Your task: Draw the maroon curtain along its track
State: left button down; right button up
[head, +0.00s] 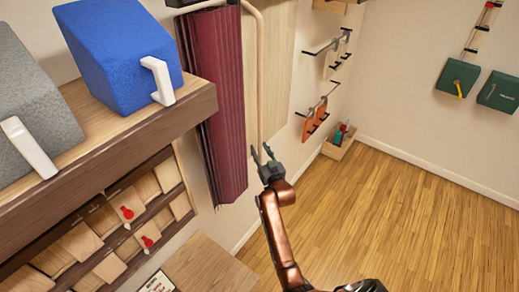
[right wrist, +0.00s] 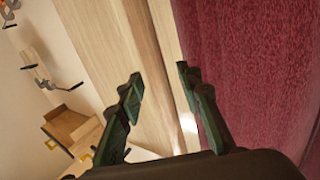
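The maroon curtain (head: 222,100) hangs in narrow folds from a dark track (head: 195,4) at the top of the head view. A pale rod (head: 259,75) bends down from the top and hangs just right of the curtain. My right gripper (head: 263,155) is open at the rod's lower end. In the right wrist view the open fingers (right wrist: 158,76) point at a wooden strip, with the curtain (right wrist: 255,60) close on the right. My left gripper is out of view.
A wooden shelf (head: 130,135) at left carries a blue block (head: 115,55) and a grey block (head: 35,110), each with a white handle. Wall racks (head: 318,110) and a small open box (head: 338,142) stand beyond the curtain. The wooden floor (head: 400,200) at right is clear.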

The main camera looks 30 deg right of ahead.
jog(key=shift+c, duration=0.3)
grip_shut()
dwell(0.5)
